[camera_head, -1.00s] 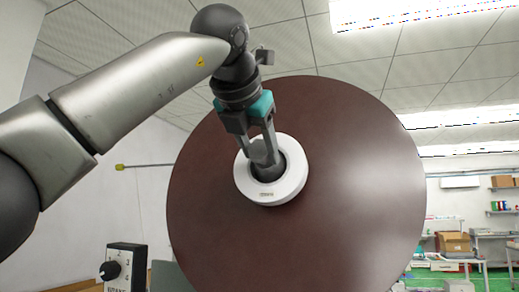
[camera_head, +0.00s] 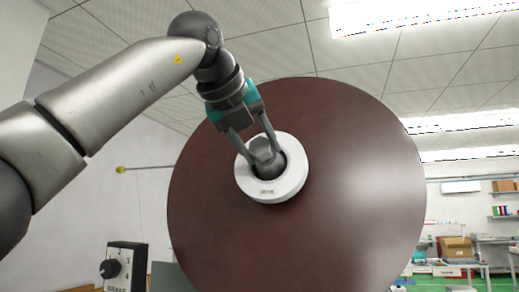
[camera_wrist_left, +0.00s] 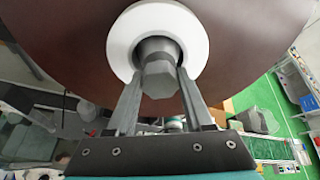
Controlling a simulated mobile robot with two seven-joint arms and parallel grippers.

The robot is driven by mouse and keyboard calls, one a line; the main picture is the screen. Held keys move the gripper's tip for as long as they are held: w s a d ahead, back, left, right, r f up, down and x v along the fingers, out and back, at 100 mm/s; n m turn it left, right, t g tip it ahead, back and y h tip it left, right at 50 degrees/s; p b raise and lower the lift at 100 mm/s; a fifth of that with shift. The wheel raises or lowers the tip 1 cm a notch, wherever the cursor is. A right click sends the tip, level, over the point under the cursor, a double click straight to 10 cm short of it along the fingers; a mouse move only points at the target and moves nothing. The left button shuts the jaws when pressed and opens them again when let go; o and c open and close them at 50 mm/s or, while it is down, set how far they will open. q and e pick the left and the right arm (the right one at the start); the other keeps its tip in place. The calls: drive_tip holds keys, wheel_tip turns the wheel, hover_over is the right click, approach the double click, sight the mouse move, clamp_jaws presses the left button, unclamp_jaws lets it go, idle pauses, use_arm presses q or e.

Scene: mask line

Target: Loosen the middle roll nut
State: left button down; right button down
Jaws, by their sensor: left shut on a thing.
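A large dark brown roll (camera_head: 355,190) faces me, with a white core ring (camera_head: 288,187) at its centre. The grey roll nut (camera_head: 264,156) sits inside the ring; in the left wrist view its faceted grey end (camera_wrist_left: 159,78) stands out from the white ring (camera_wrist_left: 120,45). My left gripper (camera_head: 260,145) comes from above, its two grey fingers shut on the nut from either side. The fingertips partly hide the nut's sides. My right gripper is in neither view.
A dial box with a black knob (camera_head: 110,268) stands at the lower left. A thin rod with a yellow tip (camera_head: 121,169) shows left of the roll. Shelves and a bench with cardboard boxes (camera_head: 455,248) are far off at the right.

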use_arm(q)
drive_tip(key=shift+f, duration=0.1)
idle(0.3)
drive_tip(key=shift+c, duration=1.4)
unclamp_jaws()
drive_tip(key=shift+s, duration=0.15)
drive_tip(key=shift+s+a+r, duration=0.2)
drive_tip(key=shift+s+r, duration=0.1)
drive_tip(key=b+v, duration=0.2)
drive_tip(key=v, duration=1.2)
